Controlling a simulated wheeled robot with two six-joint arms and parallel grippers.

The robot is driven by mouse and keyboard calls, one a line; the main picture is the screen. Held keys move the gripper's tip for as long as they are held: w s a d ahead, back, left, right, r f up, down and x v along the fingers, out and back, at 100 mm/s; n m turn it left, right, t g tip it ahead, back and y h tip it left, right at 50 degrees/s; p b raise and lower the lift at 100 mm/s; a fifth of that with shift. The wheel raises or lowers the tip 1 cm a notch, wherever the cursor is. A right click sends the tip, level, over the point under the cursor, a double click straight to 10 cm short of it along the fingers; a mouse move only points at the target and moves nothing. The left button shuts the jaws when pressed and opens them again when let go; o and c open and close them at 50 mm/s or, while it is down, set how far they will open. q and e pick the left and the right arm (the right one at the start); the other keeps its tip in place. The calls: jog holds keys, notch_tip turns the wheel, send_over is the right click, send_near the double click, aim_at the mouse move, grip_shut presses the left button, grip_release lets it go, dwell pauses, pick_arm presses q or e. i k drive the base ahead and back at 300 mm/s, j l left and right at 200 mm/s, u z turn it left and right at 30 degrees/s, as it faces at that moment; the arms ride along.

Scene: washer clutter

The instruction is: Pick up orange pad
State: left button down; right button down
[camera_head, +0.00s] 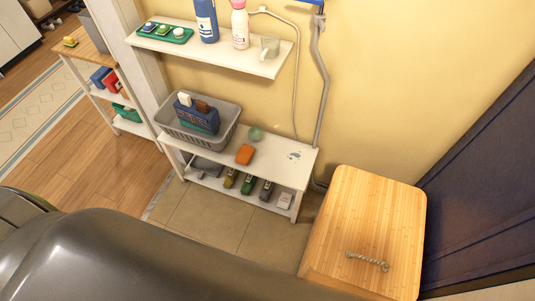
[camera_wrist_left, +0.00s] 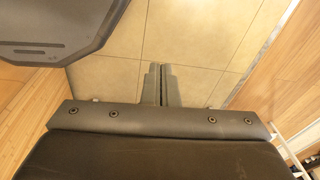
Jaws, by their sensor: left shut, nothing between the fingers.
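The orange pad (camera_head: 244,154) lies on the top of a low white bench (camera_head: 270,157) against the yellow wall in the head view. A small round green item (camera_head: 255,133) sits just behind it. My left gripper (camera_wrist_left: 162,68) shows in the left wrist view with its two fingers together and nothing between them. Below it is only tiled floor, and no pad shows in that view. My right gripper is in neither view. The head view shows no gripper.
A grey basket (camera_head: 171,128) with a blue caddy stands left of the pad. A white wall shelf (camera_head: 265,67) holding bottles hangs above. Several bottles lie on the bench's lower shelf. A wooden-lidded box (camera_head: 370,210) stands at the right. Tiled floor (camera_head: 215,215) before the bench is clear.

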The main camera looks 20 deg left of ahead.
aim_at(246, 152)
jog(key=j+z, duration=0.2)
jog(key=z, duration=0.2)
jog(key=j+z, duration=0.15)
jog(key=z, duration=0.2)
jog(key=j+z, duration=0.2)
jog(key=z, duration=0.2)
jog(key=k+j+z, duration=0.15)
jog(key=j, duration=0.3)
jog(key=k+j+z, duration=0.15)
jog(key=j, duration=0.3)
jog(key=k+j+z, duration=0.1)
jog(key=j, duration=0.35)
jog(key=k+j+z, duration=0.15)
jog(key=j, duration=0.25)
jog(key=k+j+z, duration=0.15)
jog(key=k+j, duration=0.4)
jog(key=j, duration=0.2)
jog(key=k+j, duration=0.25)
jog(key=j, duration=0.2)
